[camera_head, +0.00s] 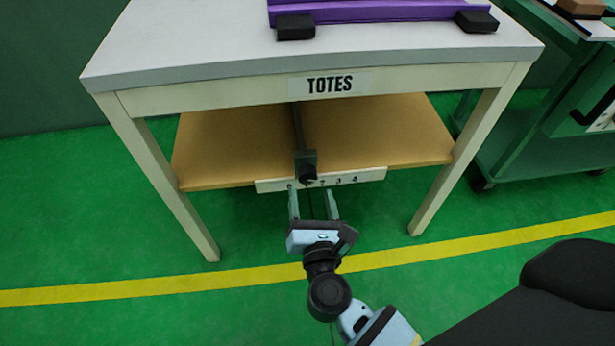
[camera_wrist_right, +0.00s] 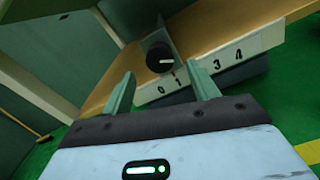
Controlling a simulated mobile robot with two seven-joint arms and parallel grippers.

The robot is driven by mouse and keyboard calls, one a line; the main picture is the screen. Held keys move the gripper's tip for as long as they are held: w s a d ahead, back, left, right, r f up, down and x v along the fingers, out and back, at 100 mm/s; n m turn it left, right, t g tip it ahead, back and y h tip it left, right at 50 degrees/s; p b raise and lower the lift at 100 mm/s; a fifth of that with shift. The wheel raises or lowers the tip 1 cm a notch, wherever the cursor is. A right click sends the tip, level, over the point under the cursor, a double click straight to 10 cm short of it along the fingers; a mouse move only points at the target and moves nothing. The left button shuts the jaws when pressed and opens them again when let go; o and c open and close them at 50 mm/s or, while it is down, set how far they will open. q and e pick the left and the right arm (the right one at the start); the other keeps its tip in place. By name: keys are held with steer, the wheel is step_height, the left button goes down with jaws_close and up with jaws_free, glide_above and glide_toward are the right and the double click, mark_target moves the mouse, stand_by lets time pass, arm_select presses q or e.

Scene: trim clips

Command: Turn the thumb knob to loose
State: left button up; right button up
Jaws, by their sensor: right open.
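A black round thumb knob (camera_head: 307,173) sits at the front end of a dark bar on the table's lower wooden shelf. In the right wrist view the knob (camera_wrist_right: 160,57) shows a short white mark pointing to the right. A white number strip (camera_head: 372,176) runs along the shelf edge by the knob; 0, 1, 3 and 4 are readable on the strip (camera_wrist_right: 240,54) in the wrist view. My right gripper (camera_head: 312,196) is open and empty, just in front of the knob, its fingers apart and pointing at it. My left gripper is not in view.
The table (camera_head: 200,72) labelled TOTES stands above the shelf (camera_head: 390,130), with a purple tote (camera_head: 375,12) on top. Its legs flank the shelf. A green cart (camera_head: 530,140) stands at the right. The green floor in front is clear.

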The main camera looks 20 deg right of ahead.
mark_target(308, 180)
steer(key=x, duration=0.5)
steer(key=shift+w+d+b, duration=0.1)
steer(key=shift+w+b, duration=0.2)
steer(key=shift+w, duration=0.1)
steer(key=c, duration=1)
